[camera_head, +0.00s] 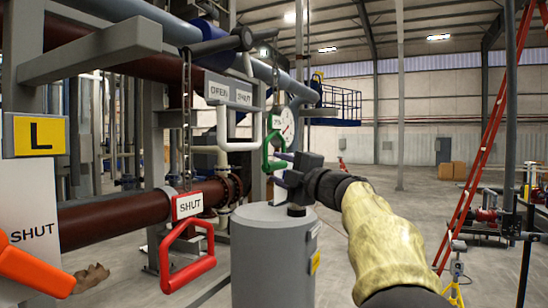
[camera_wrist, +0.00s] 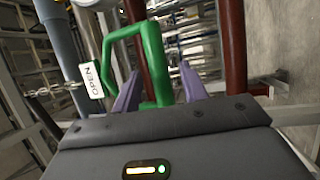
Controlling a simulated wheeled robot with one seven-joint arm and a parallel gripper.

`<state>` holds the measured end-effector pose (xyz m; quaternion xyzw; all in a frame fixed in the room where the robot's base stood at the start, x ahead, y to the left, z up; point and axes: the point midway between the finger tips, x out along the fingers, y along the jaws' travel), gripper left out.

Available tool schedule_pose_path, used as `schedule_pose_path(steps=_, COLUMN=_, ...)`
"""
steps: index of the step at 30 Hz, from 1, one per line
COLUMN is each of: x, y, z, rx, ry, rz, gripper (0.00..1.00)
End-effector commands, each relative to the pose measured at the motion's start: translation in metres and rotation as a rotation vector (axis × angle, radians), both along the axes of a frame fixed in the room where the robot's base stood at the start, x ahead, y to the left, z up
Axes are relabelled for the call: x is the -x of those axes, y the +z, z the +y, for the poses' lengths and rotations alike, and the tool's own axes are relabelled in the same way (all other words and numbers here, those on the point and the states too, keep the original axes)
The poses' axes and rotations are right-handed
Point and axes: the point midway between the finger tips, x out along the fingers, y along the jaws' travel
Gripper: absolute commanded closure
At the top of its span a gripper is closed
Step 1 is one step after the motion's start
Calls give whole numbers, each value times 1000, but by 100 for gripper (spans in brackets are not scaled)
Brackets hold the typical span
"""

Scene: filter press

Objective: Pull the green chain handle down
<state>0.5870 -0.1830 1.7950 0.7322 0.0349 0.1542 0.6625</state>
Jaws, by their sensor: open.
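The green chain handle (camera_head: 266,150) is a loop hanging below a small white sign (camera_head: 275,122), left of my gripper in the head view. In the wrist view the green handle (camera_wrist: 152,55) is large, and its sign (camera_wrist: 91,80) reads OPEN, with a chain (camera_wrist: 52,90) running left from it. My gripper (camera_head: 279,167) is open at the handle's lower right. In the wrist view one bar of the handle lies between the two purple fingers (camera_wrist: 158,78), with gaps visible. I cannot tell whether either finger touches it.
A red handle (camera_head: 188,258) with a SHUT sign (camera_head: 187,205) hangs at lower left. A grey cylinder (camera_head: 272,258) stands below my gripper. Brown pipes (camera_head: 110,222) run at left.

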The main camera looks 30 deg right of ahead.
Motion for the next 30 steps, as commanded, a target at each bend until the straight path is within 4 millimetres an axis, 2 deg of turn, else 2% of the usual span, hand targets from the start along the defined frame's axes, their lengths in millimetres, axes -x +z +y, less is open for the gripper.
schedule_pose_path(steps=3, x=-16, y=6, z=4, rx=-1, ry=2, rz=0, gripper=57)
schedule_pose_path(steps=6, x=-23, y=6, z=6, rx=-1, ry=1, rz=-1, gripper=57)
schedule_pose_path(steps=15, x=-25, y=5, z=7, rx=0, ry=0, rz=-1, gripper=57)
schedule_pose_path(steps=17, x=-25, y=5, z=7, rx=0, ry=0, rz=-1, gripper=67)
schedule_pose_path(steps=22, x=-25, y=5, z=7, rx=0, ry=0, rz=0, gripper=100)
schedule_pose_path(steps=30, x=-25, y=0, z=7, rx=-1, ry=0, rz=0, gripper=100)
